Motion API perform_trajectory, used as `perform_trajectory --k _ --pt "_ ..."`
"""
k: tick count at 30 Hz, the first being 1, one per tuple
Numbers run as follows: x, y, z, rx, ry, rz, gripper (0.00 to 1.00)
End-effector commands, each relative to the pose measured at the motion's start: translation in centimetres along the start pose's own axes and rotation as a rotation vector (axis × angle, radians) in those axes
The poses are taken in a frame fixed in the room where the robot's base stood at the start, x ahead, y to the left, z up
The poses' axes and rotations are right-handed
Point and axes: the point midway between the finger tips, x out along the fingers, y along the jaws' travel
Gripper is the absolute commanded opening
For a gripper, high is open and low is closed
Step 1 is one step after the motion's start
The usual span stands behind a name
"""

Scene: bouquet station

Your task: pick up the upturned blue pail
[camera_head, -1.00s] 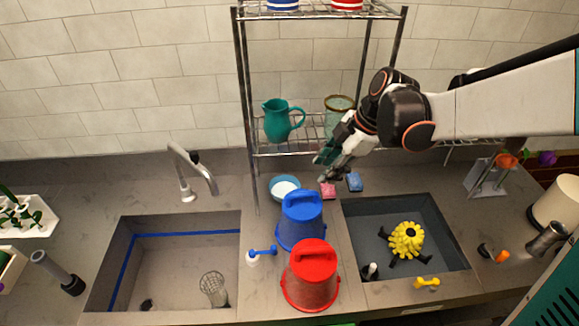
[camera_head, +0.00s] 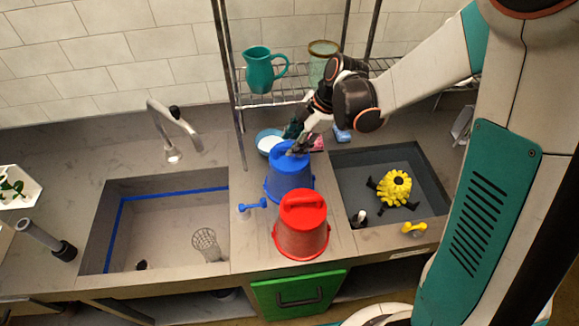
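The upturned blue pail (camera_head: 289,180) stands on the counter strip between the two sinks, behind the upturned red pail (camera_head: 302,232). A blue handle piece sits on its top. My gripper (camera_head: 297,148) is at the top of the blue pail, in front of or touching its handle from the right and behind. The fingers are dark and small here, so I cannot tell whether they are open or closed on the handle. The pail stands upright on its rim.
The right sink (camera_head: 345,165) holds a yellow flower-like brush (camera_head: 394,188). A faucet (camera_head: 172,130), a blue bowl (camera_head: 268,139) and a wire shelf with a teal pitcher (camera_head: 260,70) are behind.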

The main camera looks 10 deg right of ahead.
Motion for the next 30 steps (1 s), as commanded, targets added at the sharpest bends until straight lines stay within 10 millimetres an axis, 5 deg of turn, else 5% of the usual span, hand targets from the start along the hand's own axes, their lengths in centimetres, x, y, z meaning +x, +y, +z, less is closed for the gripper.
perform_trajectory --k 4,11,17,30 --pt "2.1 0.0 0.1 -0.002 0.001 0.001 0.38" --pt "2.3 0.0 0.0 0.000 0.001 0.001 0.38" --pt "2.3 0.0 0.0 0.000 0.001 0.001 0.00" --pt "1.7 0.1 -0.2 0.000 0.001 0.001 0.00"
